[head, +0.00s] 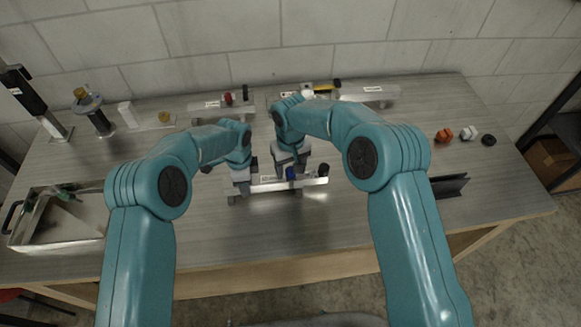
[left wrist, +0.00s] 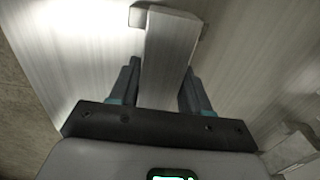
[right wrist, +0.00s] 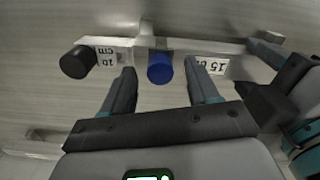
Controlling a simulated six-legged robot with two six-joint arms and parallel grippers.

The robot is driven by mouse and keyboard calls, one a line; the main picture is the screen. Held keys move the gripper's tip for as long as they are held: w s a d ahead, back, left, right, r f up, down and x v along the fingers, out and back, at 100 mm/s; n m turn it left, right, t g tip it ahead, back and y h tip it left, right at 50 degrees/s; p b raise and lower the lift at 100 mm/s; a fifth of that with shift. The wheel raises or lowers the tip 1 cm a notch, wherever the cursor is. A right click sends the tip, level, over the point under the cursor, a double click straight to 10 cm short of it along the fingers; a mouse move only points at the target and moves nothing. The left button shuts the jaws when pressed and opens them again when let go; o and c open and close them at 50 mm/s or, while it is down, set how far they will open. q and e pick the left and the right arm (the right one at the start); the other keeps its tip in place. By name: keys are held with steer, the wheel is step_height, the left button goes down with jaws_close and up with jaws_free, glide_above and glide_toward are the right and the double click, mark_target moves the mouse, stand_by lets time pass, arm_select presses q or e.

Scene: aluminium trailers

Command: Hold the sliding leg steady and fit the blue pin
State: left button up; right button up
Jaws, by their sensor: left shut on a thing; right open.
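The sliding leg is a pale aluminium bar (head: 265,186) lying on the table in the middle of the head view. My left gripper (head: 239,190) is shut on its left part; the left wrist view shows the bar (left wrist: 168,50) between the two fingers. The blue pin (head: 290,173) is at the bar. In the right wrist view its round blue end (right wrist: 160,68) shows between the "10 cm" and "15 cm" labels. My right gripper (right wrist: 160,85) is open, with a finger on each side of the pin and gaps between. How deep the pin sits is hidden.
A black knob (right wrist: 78,62) is at the bar's end beside the pin. Similar bars (head: 222,106) lie at the back. A metal tray (head: 60,222) is on the left. A dark angled piece (head: 449,186) and orange, white and black knobs (head: 444,135) are on the right.

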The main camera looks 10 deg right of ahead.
mark_target(291, 170)
step_height(291, 170, up, 11)
steer(key=shift+r, duration=0.15)
stand_by(0.4)
arm_select(q)
steer(key=o, duration=1.4)
